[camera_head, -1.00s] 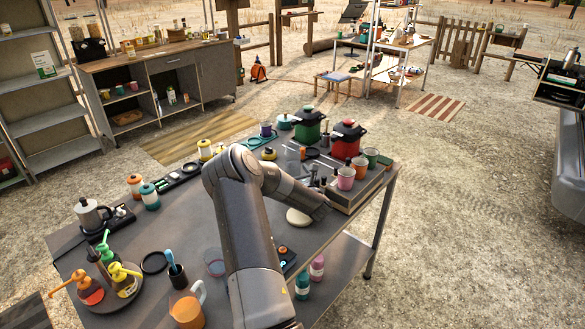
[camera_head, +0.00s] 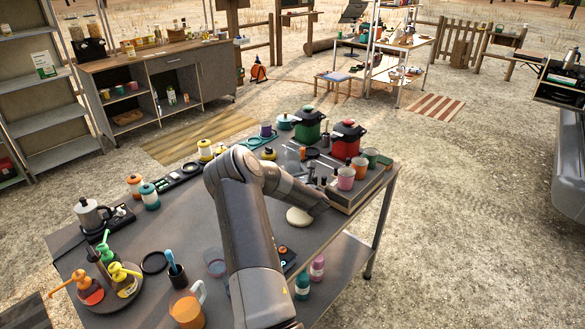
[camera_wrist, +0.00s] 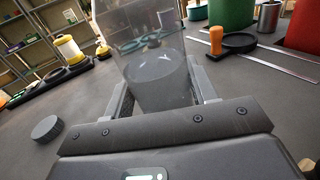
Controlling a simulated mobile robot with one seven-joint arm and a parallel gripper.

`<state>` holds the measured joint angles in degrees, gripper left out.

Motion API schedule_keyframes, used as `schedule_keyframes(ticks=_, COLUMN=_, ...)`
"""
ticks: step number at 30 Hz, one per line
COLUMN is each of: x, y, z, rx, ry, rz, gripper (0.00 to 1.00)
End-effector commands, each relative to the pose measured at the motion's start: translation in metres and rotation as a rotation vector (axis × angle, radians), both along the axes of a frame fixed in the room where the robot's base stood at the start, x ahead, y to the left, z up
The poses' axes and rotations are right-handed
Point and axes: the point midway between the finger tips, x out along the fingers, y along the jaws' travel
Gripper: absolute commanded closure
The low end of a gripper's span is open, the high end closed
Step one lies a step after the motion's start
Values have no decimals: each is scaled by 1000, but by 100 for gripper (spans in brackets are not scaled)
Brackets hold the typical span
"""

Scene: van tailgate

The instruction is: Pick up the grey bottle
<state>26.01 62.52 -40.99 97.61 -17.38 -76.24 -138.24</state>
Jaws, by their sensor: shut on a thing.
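In the wrist view, a translucent grey bottle (camera_wrist: 158,72) stands between the two fingers of my gripper (camera_wrist: 163,90), which is shut on it. The bottle looks close to upright, with its top out of the frame. Whether its base touches the table cannot be told.
A small grey disc (camera_wrist: 46,128) lies left of the gripper. A yellow-and-white container (camera_wrist: 70,50), a green pot (camera_head: 308,124), a red pot (camera_head: 347,138) and several cups stand around. An orange shaker (camera_wrist: 216,40) is at the right. A pale round thing (camera_head: 299,216) lies beside my arm.

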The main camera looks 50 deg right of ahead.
Motion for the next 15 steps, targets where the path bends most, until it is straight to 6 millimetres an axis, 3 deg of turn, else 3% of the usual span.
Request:
schedule_keyframes(ticks=3, x=0, y=0, z=0, rx=0, ry=0, rz=0, gripper=80)
schedule_keyframes(ticks=15, x=0, y=0, z=4, rx=-1, ry=-2, rz=1, gripper=80)
